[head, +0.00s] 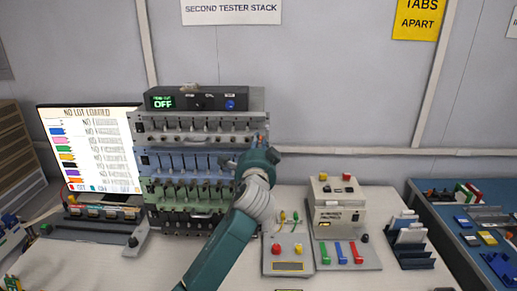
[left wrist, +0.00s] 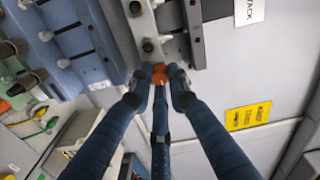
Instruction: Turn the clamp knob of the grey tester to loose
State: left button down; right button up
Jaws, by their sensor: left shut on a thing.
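The grey tester (head: 205,137) is the upper tier of the tester stack, above the blue tester (head: 152,160) and the green tester (head: 155,188). My left gripper (head: 258,158) is at the stack's right end, and its arm covers part of the lower tiers there. In the left wrist view, the fingers of my left gripper (left wrist: 160,78) are shut around a small orange-red knob (left wrist: 159,72) beside the end of a grey panel (left wrist: 147,28). The fingers hide most of the knob, so I cannot tell its setting. My right gripper is not in view.
A black control box reading OFF (head: 196,98) sits on top of the stack. A lit screen (head: 95,150) stands at the left. A beige machine (head: 338,205) stands on the table to the right, and a blue bench (head: 455,235) is at the far right.

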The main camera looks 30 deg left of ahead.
pick_arm(q)
jog(key=shift+f+n+b, duration=0.2)
jog(key=shift+n+b, duration=1.45)
jog(key=shift+n, duration=4.75)
jog(key=c, duration=1.6)
grip_release()
jog(key=shift+c, duration=0.2)
jog(key=shift+r, duration=0.1)
